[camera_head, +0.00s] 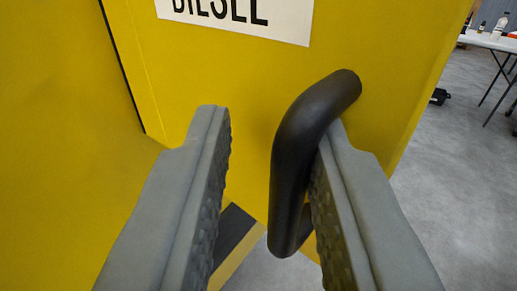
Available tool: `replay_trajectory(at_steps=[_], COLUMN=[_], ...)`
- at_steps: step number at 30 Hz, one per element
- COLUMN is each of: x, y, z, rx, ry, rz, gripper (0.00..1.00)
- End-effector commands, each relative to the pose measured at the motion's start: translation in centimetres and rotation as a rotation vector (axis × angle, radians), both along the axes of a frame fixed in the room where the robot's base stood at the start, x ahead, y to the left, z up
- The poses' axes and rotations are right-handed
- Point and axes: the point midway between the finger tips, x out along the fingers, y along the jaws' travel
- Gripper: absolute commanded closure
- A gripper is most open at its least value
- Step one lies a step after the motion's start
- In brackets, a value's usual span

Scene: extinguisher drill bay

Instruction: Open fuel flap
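The yellow fuel flap (390,40) fills most of the view and bears a white label (240,18) reading DIESEL, cut off by the top edge. A black curved handle (292,150) stands out from the flap. My gripper (275,125) is open, with its two grey fingers on either side of the handle. The handle lies close to the right finger, and I cannot tell whether they touch. A clear gap separates it from the left finger. The handle's lower end is partly hidden by the right finger.
A yellow panel (55,130) stands at the left, with a dark gap between it and the flap.

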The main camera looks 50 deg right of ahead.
Motion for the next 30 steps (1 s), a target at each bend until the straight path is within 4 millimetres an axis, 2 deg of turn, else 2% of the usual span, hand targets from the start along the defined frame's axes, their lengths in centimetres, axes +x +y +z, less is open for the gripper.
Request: replay_trajectory(at_steps=[5, 11, 30], x=[-0.2, -1.4, -8.9], y=[-0.1, 1.4, 10.8], z=[0.1, 0.0, -0.1], rx=[0.0, 0.0, 0.001], ry=[-0.001, -0.001, 0.001], rz=[-0.004, -0.002, 0.002], gripper=[0.68, 0.68, 0.68])
